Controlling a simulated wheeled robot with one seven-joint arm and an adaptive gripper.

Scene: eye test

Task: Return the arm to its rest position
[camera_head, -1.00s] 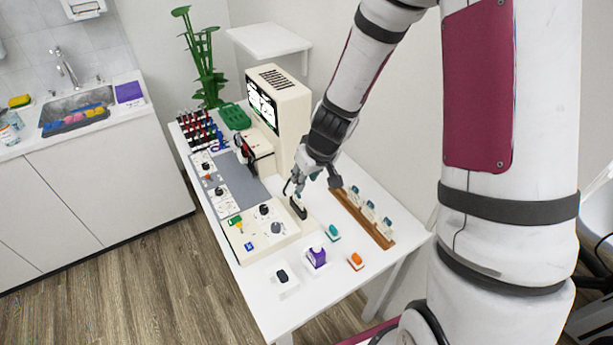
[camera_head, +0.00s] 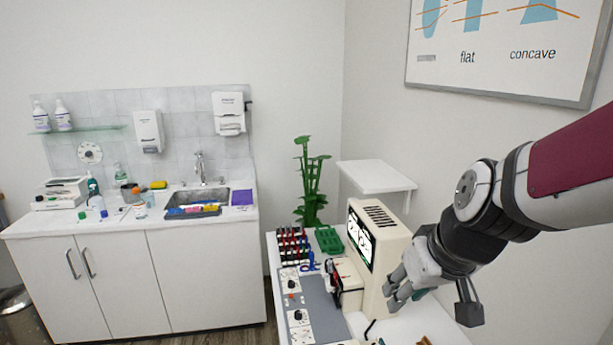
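My arm (camera_head: 505,215) reaches in from the right edge, white and dark grey with a maroon panel. My gripper (camera_head: 400,295) hangs at its end, beside the right side of the cream monitor unit (camera_head: 383,225). Its fingers point down and to the left, above the far part of the white table. I see nothing clearly held, but the fingertips overlap in this view and their opening is unclear. A small teal patch shows close behind the fingers; I cannot tell what it is.
The table (camera_head: 273,262) holds a rack of dark and red items (camera_head: 292,245), a green tray (camera_head: 328,240) and a grey panel (camera_head: 320,305). A white wall shelf (camera_head: 376,176) is above. A sink counter (camera_head: 150,222) stands at left, a plant (camera_head: 310,185) behind the table.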

